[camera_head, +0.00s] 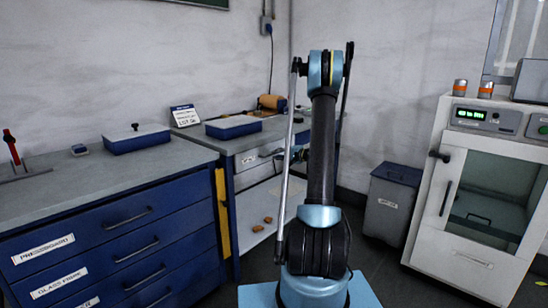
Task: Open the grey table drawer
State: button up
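The grey table (218,141) stands in the corner, left of and behind my arm. Its drawer (253,175) has a pale grey front with a small white label, just under the tabletop. The drawer looks shut, its front about flush with the table frame. A dark handle (270,155) shows on its right part.
A blue drawer cabinet (190,205) with labelled drawers fills the left. A blue box (233,127) lies on the table. A grey bin (392,205) and a white glass-door cabinet (455,245) stand to the right. Dark floor shows between the bin and my base.

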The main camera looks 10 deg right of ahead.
jog(key=shift+x, duration=1.7)
jog(key=shift+c, duration=0.4)
grip_shut()
